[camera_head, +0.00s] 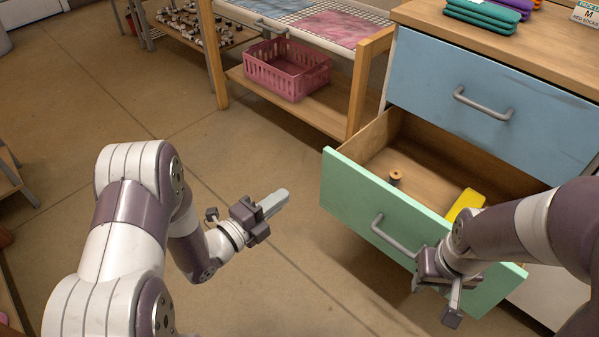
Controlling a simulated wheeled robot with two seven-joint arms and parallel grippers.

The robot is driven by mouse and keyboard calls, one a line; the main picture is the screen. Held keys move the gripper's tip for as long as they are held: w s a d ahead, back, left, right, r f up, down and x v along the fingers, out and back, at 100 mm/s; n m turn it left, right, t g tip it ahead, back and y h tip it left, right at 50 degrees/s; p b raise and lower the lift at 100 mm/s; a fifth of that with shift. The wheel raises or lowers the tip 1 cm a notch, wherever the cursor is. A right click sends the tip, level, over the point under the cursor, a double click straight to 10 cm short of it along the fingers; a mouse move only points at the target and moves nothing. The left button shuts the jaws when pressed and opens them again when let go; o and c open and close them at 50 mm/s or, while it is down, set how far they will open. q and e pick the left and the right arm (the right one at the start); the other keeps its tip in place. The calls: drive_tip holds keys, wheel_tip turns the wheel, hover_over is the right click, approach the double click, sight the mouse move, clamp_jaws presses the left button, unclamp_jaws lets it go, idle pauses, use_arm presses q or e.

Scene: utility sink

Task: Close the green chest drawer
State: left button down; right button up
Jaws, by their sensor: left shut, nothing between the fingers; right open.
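The green drawer (350,196) of the chest is pulled well out at the right. Its grey bar handle (394,238) is on the front panel. A wooden spool (395,177) and a yellow item (464,204) lie inside it. My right gripper (452,297) is open in front of the right part of the green front; I cannot tell whether it touches the panel or handle. My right arm hides part of the drawer's right side. My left gripper (274,203) is shut and empty, over the floor to the left of the drawer.
A blue drawer (490,104) above the green one is shut. Folded teal cloths (484,13) lie on the chest top. A wooden table with a pink basket (287,69) on its lower shelf stands left of the chest. The floor before the drawer is clear.

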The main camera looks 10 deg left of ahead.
use_arm(q)
drive_tip(key=b, duration=0.6)
approach(330, 158)
drive_tip(key=shift+m, duration=0.3)
drive_tip(key=x, duration=0.6)
drive_tip(key=shift+f, duration=0.1)
drive_tip(key=shift+w+d, duration=0.2)
drive_tip(key=shift+w, duration=0.15)
drive_tip(key=shift+w+d, duration=0.1)
